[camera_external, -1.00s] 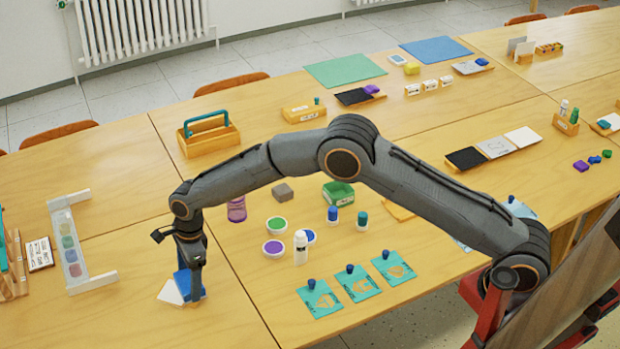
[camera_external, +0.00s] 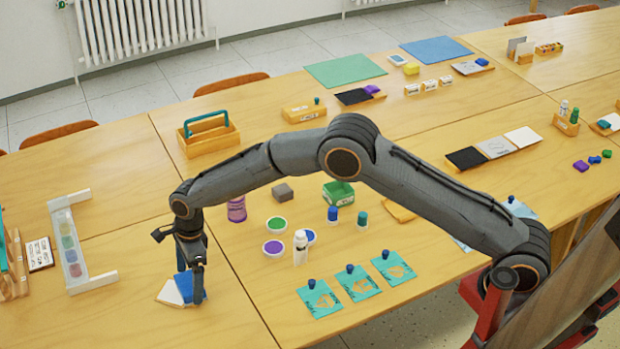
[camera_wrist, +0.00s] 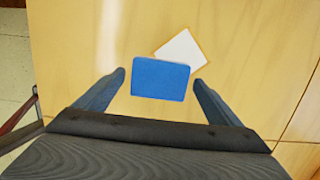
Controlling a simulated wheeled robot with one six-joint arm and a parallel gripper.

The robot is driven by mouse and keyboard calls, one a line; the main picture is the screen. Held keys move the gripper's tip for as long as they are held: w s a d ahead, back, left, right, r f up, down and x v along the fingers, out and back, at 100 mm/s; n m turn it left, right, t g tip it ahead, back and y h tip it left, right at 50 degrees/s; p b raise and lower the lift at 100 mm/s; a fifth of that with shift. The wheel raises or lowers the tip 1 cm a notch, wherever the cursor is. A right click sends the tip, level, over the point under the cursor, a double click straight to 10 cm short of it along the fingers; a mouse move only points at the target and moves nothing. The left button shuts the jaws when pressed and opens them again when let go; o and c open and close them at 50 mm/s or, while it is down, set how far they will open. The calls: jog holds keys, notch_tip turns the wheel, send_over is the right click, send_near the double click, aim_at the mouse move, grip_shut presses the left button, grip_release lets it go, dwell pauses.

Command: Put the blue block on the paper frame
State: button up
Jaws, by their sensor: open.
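The blue block (camera_external: 187,289) is a flat blue slab near the table's front left. It also shows in the wrist view (camera_wrist: 160,78), between my fingers. A white square with a thin tan edge, which looks like the paper frame (camera_external: 169,293), lies beside and partly under it. In the wrist view the block covers the near corner of the paper frame (camera_wrist: 183,46); I cannot tell whether it rests on it. My gripper (camera_external: 190,282) is open around the block. In the wrist view my gripper (camera_wrist: 158,77) shows gaps between both fingers and the block.
A clear stand with coloured discs (camera_external: 70,250) stands to the left, beside a small white card (camera_external: 39,254). Paint pots (camera_external: 274,248) and a white bottle (camera_external: 300,248) stand to the right. Teal cards (camera_external: 319,299) lie farther right. The table around the block is mostly clear.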

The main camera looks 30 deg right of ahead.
notch_tip(320, 180, up, 11)
jog(key=d+b, duration=0.2)
jog(key=w+d+r+n+h, duration=0.1)
jog(key=d+n, duration=0.7)
jog(key=d, duration=2.1)
jog(key=s+d+f+n, duration=0.1)
jog(key=s+d+n, duration=0.4)
jog(key=s+d, duration=0.5)
jog(key=s+d+f+n, duration=0.2)
jog(key=s+d+n, duration=0.3)
jog(key=s+d, duration=0.5)
jog(key=d, duration=0.5)
jog(key=shift+s+d+f+h, duration=0.2)
jog(key=shift+s+f+h, duration=0.1)
jog(key=shift+s+h, duration=0.1)
